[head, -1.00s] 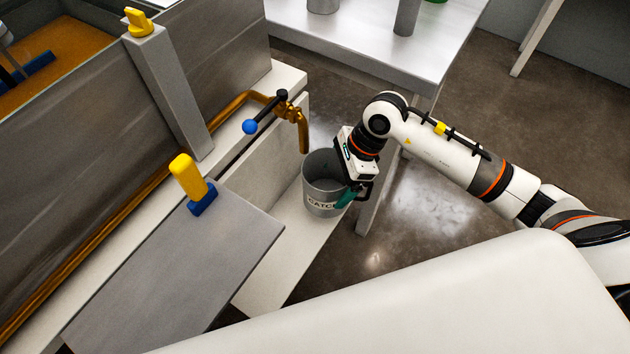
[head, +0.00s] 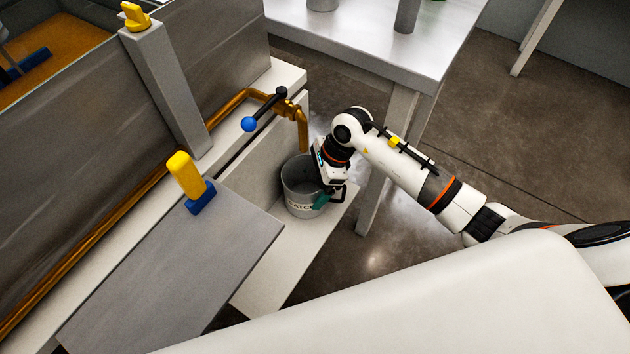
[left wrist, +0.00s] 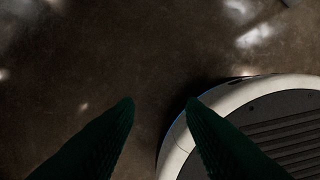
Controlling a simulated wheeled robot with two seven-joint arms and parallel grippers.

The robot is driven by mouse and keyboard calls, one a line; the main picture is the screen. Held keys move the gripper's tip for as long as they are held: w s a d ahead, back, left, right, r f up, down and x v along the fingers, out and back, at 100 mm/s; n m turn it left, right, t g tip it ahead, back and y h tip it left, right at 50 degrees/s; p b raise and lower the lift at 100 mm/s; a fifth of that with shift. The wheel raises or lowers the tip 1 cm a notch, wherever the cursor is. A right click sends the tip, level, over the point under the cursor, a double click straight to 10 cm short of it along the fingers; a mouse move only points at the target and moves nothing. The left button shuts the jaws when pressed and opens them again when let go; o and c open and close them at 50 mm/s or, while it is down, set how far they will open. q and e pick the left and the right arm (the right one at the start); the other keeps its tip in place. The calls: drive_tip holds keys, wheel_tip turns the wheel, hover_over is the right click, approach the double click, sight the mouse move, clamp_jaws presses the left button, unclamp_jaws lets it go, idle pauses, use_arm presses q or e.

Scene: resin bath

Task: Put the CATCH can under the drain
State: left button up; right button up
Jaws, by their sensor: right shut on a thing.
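The CATCH can (head: 297,193) is a grey metal can with a black label and a dark handle. It is upright at the low white shelf, near the brass drain spout (head: 303,135), which points down just above and behind its rim. I cannot tell whether its base touches the shelf. My right gripper (head: 324,197) is shut on the can's handle side, at its right. The drain has a lever with a blue knob (head: 249,124). My left gripper (left wrist: 160,103) shows only in the left wrist view, its fingers apart over bare floor with nothing between them.
The low white shelf (head: 268,285) runs below the bath's ledge. A grey sloping plate (head: 180,270) with a yellow and blue clip (head: 190,183) lies left of it. A grey table (head: 370,40) stands behind my right arm. Open floor lies to the right.

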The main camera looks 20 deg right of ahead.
use_arm(q)
drive_tip(key=shift+w+r, duration=0.1)
use_arm(e)
drive_tip(key=o, duration=0.9)
use_arm(q)
drive_tip(key=shift+w+r, duration=0.15)
drive_tip(key=shift+r, duration=0.1)
drive_tip(key=s+f, duration=0.1)
drive_tip(key=s+f+p, duration=0.1)
drive_tip(key=f, duration=0.2)
drive_tip(key=shift+s+a+f, duration=0.2)
drive_tip(key=shift+s+f, duration=0.1)
drive_tip(key=shift+s, duration=0.1)
use_arm(e)
drive_tip(key=v, duration=1.2)
drive_tip(key=shift+s, duration=0.1)
